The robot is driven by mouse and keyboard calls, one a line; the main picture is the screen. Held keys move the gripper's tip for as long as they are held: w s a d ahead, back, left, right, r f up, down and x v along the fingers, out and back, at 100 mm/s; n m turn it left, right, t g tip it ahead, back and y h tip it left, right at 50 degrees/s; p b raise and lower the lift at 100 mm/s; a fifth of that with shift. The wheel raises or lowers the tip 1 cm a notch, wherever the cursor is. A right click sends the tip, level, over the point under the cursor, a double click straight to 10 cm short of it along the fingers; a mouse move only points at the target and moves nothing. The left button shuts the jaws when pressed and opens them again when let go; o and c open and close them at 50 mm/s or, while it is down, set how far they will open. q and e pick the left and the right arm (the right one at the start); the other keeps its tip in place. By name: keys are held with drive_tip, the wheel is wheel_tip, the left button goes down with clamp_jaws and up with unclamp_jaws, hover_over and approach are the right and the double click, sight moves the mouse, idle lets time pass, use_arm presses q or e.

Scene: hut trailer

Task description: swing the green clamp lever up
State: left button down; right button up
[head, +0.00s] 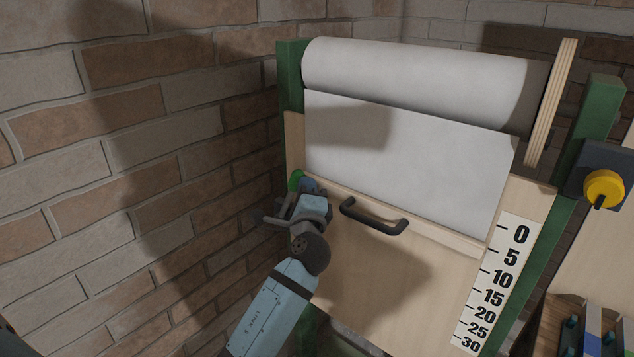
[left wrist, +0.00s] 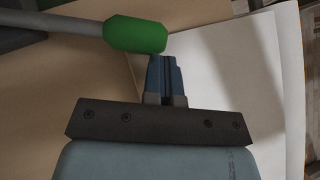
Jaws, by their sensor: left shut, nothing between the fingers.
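The green clamp lever's end (head: 295,179) shows in the head view at the left side of the paper-roll frame, mostly hidden behind my left gripper (head: 308,186). In the left wrist view the lever is a grey rod with a green grip (left wrist: 136,35), lying roughly level and coming in from the left. My left gripper (left wrist: 164,62) is shut with nothing between its fingers. Its fingertips are close beside the right end of the green grip; I cannot tell whether they touch. My right gripper is not in view.
A white paper roll (head: 420,75) sits on top, its sheet (head: 400,150) hanging over the wooden board. A black handle (head: 375,217) is just right of my gripper. A brick wall (head: 120,180) is close on the left. A yellow knob (head: 603,188) and number scale (head: 495,285) are right.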

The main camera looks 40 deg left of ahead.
use_arm(q)
drive_tip(key=a+r+n+g+h+p, duration=0.1)
drive_tip(key=a+r+n+g+p, duration=0.1)
drive_tip(key=a+p, duration=0.5)
drive_tip(key=shift+w+a+r+n+p, duration=0.3)
drive_tip(key=shift+r+n+p, duration=0.3)
drive_tip(key=shift+r+p, duration=0.25)
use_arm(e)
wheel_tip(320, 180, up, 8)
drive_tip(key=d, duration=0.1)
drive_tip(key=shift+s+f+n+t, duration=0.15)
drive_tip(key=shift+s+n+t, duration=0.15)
use_arm(q)
drive_tip(key=shift+a+r+g, duration=0.1)
drive_tip(key=shift+g, duration=0.2)
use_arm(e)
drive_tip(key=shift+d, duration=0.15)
